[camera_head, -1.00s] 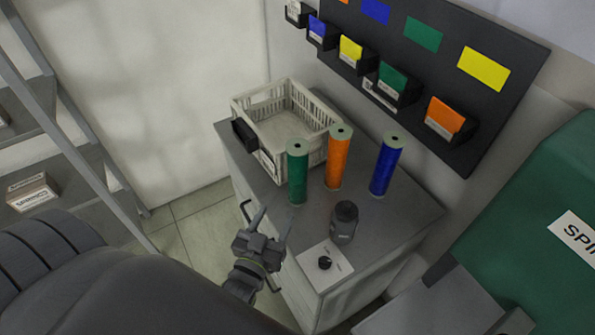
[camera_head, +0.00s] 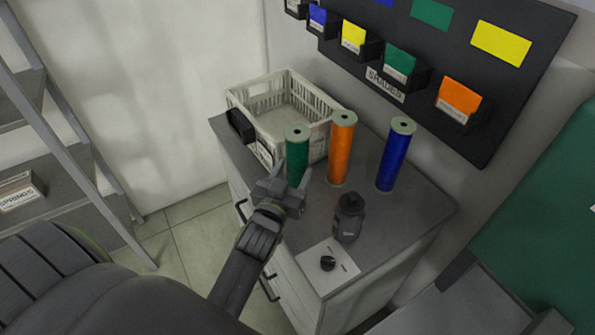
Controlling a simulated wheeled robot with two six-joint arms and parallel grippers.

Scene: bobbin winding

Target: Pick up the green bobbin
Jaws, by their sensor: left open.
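The green bobbin (camera_head: 297,151) stands upright on the grey cabinet top (camera_head: 318,215), in front of the white crate. My left gripper (camera_head: 291,175) is open and right at the bobbin's lower part, seen from above. One finger shows to the left of the bobbin and one to its right. The gripper hides the bobbin's foot, and I cannot tell whether the fingers touch it. My right gripper is not in view.
An orange bobbin (camera_head: 341,150) and a blue bobbin (camera_head: 395,157) stand upright to the right. A dark bottle (camera_head: 349,218) and a white plate with a black knob (camera_head: 327,263) are nearer. The white crate (camera_head: 262,90) stands behind. Bins hang on the wall board (camera_head: 470,90).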

